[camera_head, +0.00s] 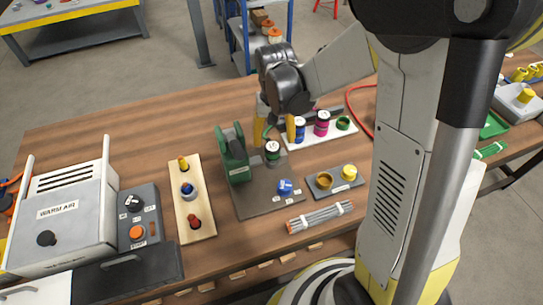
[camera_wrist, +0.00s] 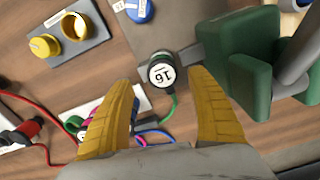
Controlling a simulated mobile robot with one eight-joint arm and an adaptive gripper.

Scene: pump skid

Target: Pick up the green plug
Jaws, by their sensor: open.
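The green plug (camera_head: 272,153) has a white top and a dark body, and stands beside a green clamp (camera_head: 236,160) on a grey plate (camera_head: 262,205). In the wrist view the plug (camera_wrist: 162,70) shows its round end marked "16", with a green cable running from it. My gripper (camera_head: 275,138) is open above and just behind the plug. In the wrist view its two yellow fingers (camera_wrist: 165,80) are spread, with the plug between and just beyond the tips. I cannot tell whether the clamp touches the plug.
A white strip (camera_head: 348,134) behind holds a blue plug (camera_head: 299,128), a magenta plug (camera_head: 321,123) and a green ring (camera_head: 343,122). A blue knob (camera_head: 285,187) stands in front, with a grey block with a yellow cap (camera_head: 349,173) to its right. Cables lie near my fingers.

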